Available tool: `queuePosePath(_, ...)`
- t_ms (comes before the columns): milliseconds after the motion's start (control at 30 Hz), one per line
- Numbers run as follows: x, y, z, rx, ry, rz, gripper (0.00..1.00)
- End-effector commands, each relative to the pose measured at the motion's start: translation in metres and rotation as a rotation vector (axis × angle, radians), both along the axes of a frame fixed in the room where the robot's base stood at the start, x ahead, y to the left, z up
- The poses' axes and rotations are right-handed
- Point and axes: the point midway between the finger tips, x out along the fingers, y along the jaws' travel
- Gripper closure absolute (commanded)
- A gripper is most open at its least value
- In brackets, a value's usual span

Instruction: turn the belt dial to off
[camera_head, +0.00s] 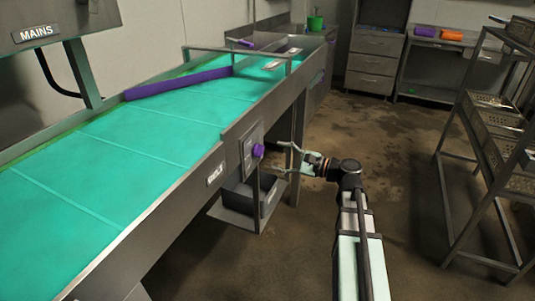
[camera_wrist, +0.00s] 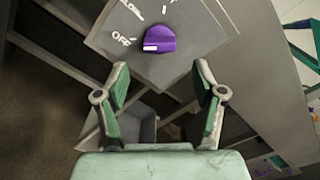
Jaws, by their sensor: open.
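The belt dial (camera_head: 258,151) is a purple knob on a grey plate (camera_head: 247,160) on the side of the conveyor. In the wrist view the dial (camera_wrist: 160,39) has a white mark at its lower left, on the side of the OFF lettering (camera_wrist: 124,40). SLOW lettering, partly cut off, and a short tick are also on the plate. My gripper (camera_head: 284,158) is open and empty, to the right of the dial and apart from it. In the wrist view my gripper (camera_wrist: 162,68) has its fingertips spread just below the dial.
The green conveyor belt (camera_head: 130,150) carries a purple bar (camera_head: 178,83). A BELT label (camera_head: 215,174) is beside the plate. A dark bin (camera_head: 247,197) sits on a low shelf below. A rack of perforated trays (camera_head: 490,120) stands right. The floor between is clear.

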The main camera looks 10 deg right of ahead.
Motion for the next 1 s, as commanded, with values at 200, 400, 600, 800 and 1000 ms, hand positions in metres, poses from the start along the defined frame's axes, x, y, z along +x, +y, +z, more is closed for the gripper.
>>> queuePosePath(200, -0.022, -0.029, 0.000, 0.001, 0.000, -0.002, 0.31)
queuePosePath(400, -0.031, -0.041, 0.000, -0.001, -0.001, 0.000, 0.31)
queuePosePath(600, -0.032, -0.042, 0.000, 0.000, 0.000, 0.000, 0.31)
queuePosePath(800, -0.031, -0.042, 0.000, 0.000, 0.000, 0.000, 0.31)
queuePosePath(1000, -0.031, -0.042, -0.001, -0.032, -0.038, -0.004, 0.31)
